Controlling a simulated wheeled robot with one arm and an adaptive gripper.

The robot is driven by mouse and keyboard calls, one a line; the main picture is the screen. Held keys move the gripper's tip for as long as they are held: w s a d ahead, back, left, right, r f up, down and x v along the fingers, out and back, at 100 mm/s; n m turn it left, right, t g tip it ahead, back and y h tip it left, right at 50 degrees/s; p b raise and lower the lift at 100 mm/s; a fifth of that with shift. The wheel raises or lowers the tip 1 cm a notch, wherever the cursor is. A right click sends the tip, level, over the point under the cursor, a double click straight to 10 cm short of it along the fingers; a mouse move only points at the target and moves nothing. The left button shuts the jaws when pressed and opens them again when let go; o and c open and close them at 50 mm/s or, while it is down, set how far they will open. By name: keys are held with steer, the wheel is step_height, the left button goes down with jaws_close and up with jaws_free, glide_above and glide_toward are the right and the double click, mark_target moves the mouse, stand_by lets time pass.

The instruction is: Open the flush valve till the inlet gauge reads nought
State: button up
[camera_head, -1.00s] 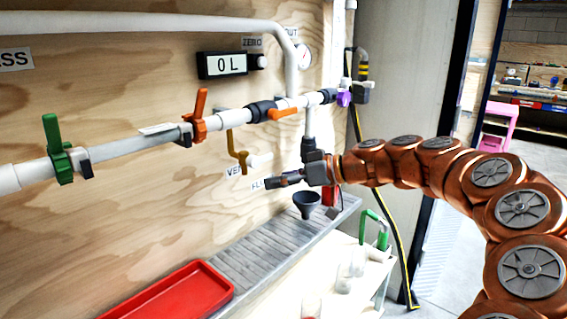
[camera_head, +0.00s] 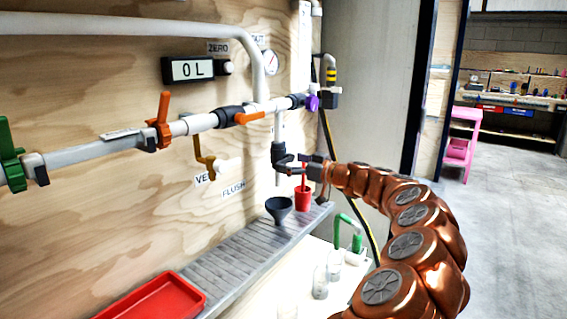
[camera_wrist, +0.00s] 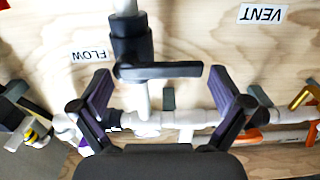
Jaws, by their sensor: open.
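In the head view my gripper (camera_head: 298,164) is at the valve and partly hides the lever. A round gauge (camera_head: 271,62) has a label partly hidden by a pipe; its reading is too small to tell. No gauge marked inlet is visible.
A display (camera_head: 193,69) reads 0 L. The main pipe carries green (camera_head: 10,155), orange (camera_head: 160,120) and purple (camera_head: 312,102) handles. A yellow vent valve (camera_head: 205,155) hangs left. Below stand a dark funnel (camera_head: 279,209), a red cup (camera_head: 303,199) and a red tray (camera_head: 155,299).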

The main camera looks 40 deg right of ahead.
steer(key=shift+x, duration=0.9)
